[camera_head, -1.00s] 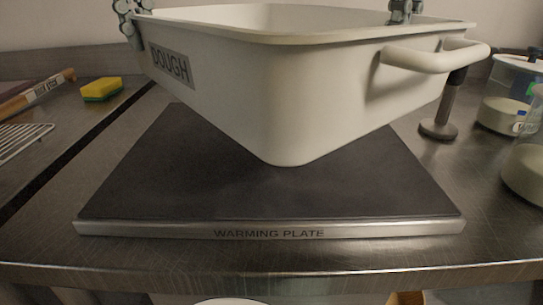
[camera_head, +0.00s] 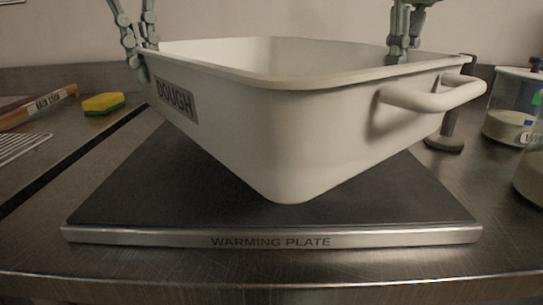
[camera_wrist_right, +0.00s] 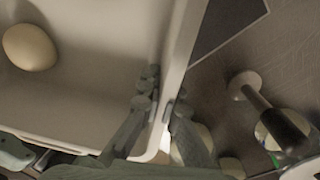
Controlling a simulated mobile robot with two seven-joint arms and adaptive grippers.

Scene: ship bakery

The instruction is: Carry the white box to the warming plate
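The white box (camera_head: 265,130), labelled DOUGH, hangs or rests above the middle of the warming plate (camera_head: 105,195), one corner toward me. I cannot tell whether its base touches the plate. A pale round ball (camera_wrist_right: 30,47) lies inside the box in the right wrist view. My left gripper (camera_head: 141,48) is shut on the box's left rim. My right gripper (camera_head: 402,48) is at the far right rim; in the right wrist view its fingers (camera_wrist_right: 166,92) straddle the box wall and pinch it. The plate's front edge is clear; its middle is hidden by the box.
A yellow and green sponge (camera_head: 103,104), a labelled wooden-handled item (camera_head: 45,102) and a wire rack (camera_head: 18,146) lie on the left. A dark post on a round base (camera_head: 445,141) and glass jars (camera_head: 508,122) stand close on the right. The counter's front edge is near.

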